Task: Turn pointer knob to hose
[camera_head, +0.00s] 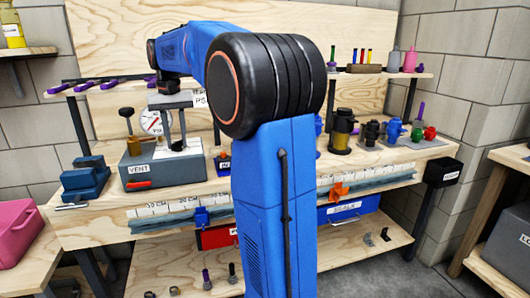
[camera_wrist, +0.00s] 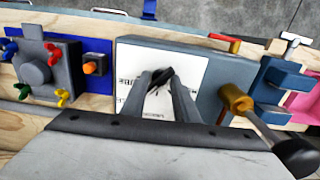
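The pointer knob (camera_wrist: 160,80) is small and black on a white lettered plate (camera_wrist: 128,62) on top of a grey box (camera_wrist: 210,70). The lettering is too small to read, so I cannot tell which mark the knob points to. My gripper (camera_wrist: 161,76) is over the plate with its two grey fingers apart, one on each side of the knob. I cannot tell whether they touch it. In the head view, my gripper (camera_head: 176,146) points down at the plate on the box marked VENT (camera_head: 150,172); the knob is not clear there.
A brass lever with a black ball end (camera_wrist: 297,157) rises beside the plate, near my gripper. A pressure gauge (camera_head: 152,122) stands behind the box. A blue vise-like block (camera_head: 85,178) is at left. A grey block with coloured wing screws (camera_wrist: 45,70) lies across from the lever.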

